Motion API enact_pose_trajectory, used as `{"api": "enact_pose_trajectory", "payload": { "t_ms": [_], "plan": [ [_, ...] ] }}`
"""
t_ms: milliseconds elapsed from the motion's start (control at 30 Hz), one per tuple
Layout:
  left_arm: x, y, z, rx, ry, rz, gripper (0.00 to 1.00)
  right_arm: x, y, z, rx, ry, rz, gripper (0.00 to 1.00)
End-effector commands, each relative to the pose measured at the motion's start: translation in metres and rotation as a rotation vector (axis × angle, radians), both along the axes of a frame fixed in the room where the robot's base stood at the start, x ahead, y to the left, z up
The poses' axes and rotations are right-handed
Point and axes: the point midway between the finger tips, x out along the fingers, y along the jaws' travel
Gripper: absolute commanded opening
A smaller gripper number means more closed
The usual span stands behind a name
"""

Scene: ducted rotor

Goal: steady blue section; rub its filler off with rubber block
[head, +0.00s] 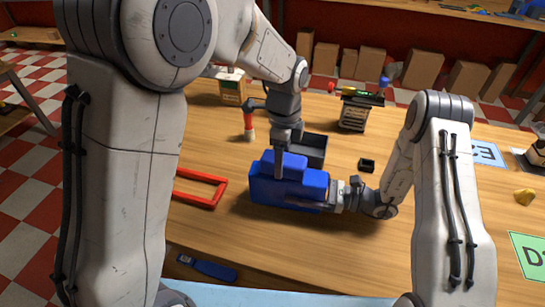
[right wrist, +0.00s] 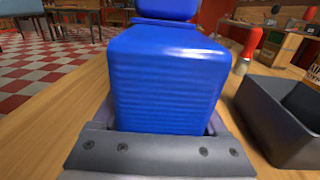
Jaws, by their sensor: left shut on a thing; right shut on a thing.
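The blue section (head: 261,190) is a chunky blue body at the middle of the wooden table. My left gripper (head: 279,168) reaches down from above and is shut on its upper part. My right gripper (head: 328,194) comes in low from the right and is shut on a blue piece at that end. In the right wrist view this is a blue ribbed block (right wrist: 168,88) filling the jaws, with another blue part (right wrist: 168,8) behind it. I cannot tell whether the ribbed block is the rubber block or part of the section. No filler can be made out.
A black open bin (head: 314,149) stands just behind the blue section, and a red-handled tool (head: 249,122) stands behind left. A red frame (head: 202,204) lies to the left. A small black box (head: 367,165) is behind right. Bare table (head: 330,240) lies in front.

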Motion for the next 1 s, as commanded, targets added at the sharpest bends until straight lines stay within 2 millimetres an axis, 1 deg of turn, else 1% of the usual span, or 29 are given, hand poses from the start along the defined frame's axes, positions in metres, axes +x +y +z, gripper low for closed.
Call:
{"api": "enact_pose_trajectory", "payload": {
  "t_ms": [33,300,500,567,600,1000],
  "plan": [
    [-0.001,-0.006,-0.001,0.000,0.001,-0.002,0.10,0.000,0.000,0.000,0.000,0.000,0.000,0.10],
    [-0.004,-0.030,-0.001,-0.001,0.002,-0.003,0.10,0.000,0.000,0.000,0.001,0.000,0.000,0.10],
    [-0.007,-0.048,-0.001,-0.001,0.001,-0.001,0.10,0.000,0.000,0.000,0.001,0.000,0.000,0.10],
    [-0.007,-0.051,0.000,0.000,0.002,0.000,0.10,0.000,0.000,0.000,0.001,0.000,0.000,0.10],
    [-0.006,-0.044,0.000,0.000,0.002,0.004,0.10,0.000,0.000,0.000,0.001,0.000,0.000,0.10],
    [-0.001,-0.007,-0.001,0.002,0.003,0.004,0.10,0.000,0.000,0.000,0.001,0.000,0.000,0.10]
  ]
}}
